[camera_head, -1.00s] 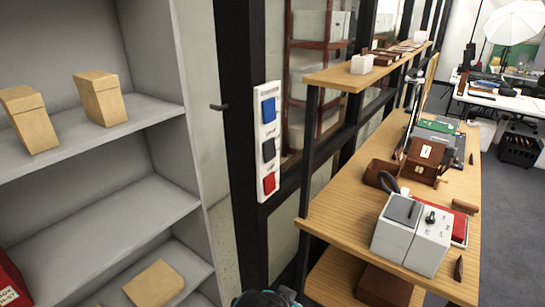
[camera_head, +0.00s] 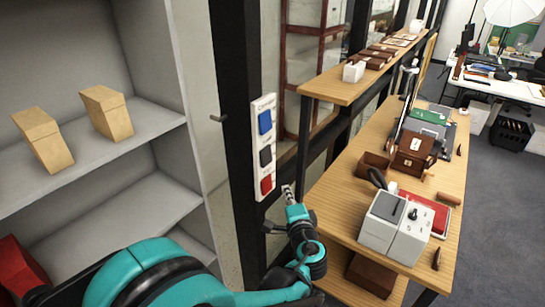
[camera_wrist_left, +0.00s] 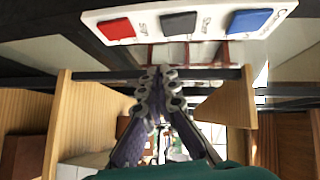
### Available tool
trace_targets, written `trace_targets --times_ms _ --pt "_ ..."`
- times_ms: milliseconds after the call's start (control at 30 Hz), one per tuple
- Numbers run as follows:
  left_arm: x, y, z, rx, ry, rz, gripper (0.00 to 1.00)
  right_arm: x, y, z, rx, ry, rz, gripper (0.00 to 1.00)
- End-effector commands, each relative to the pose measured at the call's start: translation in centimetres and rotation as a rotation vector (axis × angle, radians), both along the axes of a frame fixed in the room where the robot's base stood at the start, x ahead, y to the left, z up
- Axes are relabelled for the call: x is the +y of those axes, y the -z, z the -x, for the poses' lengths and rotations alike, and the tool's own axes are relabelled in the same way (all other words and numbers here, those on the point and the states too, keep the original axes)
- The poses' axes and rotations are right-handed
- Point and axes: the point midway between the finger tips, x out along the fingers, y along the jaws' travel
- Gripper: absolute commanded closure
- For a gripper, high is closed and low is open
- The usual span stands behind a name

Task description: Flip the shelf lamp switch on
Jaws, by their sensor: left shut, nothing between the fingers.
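A white wall panel (camera_head: 266,110) is fixed upright on the dark post. It carries a blue switch (camera_head: 265,122) at the top, a dark grey switch (camera_head: 266,156) in the middle and a red switch (camera_head: 267,184) at the bottom. Each has a small label that I cannot read surely. The switches' on or off positions are unclear. My left gripper (camera_head: 287,191) is shut and empty, just right of the red switch and apparently apart from the panel. In the left wrist view, the panel (camera_wrist_left: 150,28) lies across the top, above my fingertips (camera_wrist_left: 158,82). My right gripper is out of view.
Grey shelving (camera_head: 153,120) with tan boxes (camera_head: 106,113) stands left of the post. A wooden shelf unit (camera_head: 340,215) on the right holds a white device (camera_head: 395,225) and brown boxes, close to my left forearm. A handle (camera_head: 219,118) sticks out left of the panel.

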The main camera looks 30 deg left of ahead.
Motion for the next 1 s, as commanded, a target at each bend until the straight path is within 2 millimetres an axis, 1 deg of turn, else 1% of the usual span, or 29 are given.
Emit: trace_targets --times_ms 33,100,433,567,733,1000 --pt "-0.2 -0.7 -0.4 -0.005 0.006 -0.031 1.00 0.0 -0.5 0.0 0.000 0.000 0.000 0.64" --pt "-0.3 -1.0 -0.6 -0.009 0.010 -0.060 1.00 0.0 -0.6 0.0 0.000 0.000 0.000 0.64" --pt "-0.2 -0.9 -0.7 -0.011 0.010 -0.069 1.00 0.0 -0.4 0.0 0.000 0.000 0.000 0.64" --pt "0.2 -0.9 -1.1 -0.010 0.009 -0.068 1.00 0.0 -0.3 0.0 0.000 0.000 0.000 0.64" --pt "1.9 -0.6 -3.0 -0.010 0.005 -0.069 1.00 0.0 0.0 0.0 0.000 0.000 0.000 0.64" --pt "5.7 0.0 -7.5 -0.010 0.006 -0.067 1.00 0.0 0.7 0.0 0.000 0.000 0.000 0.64"
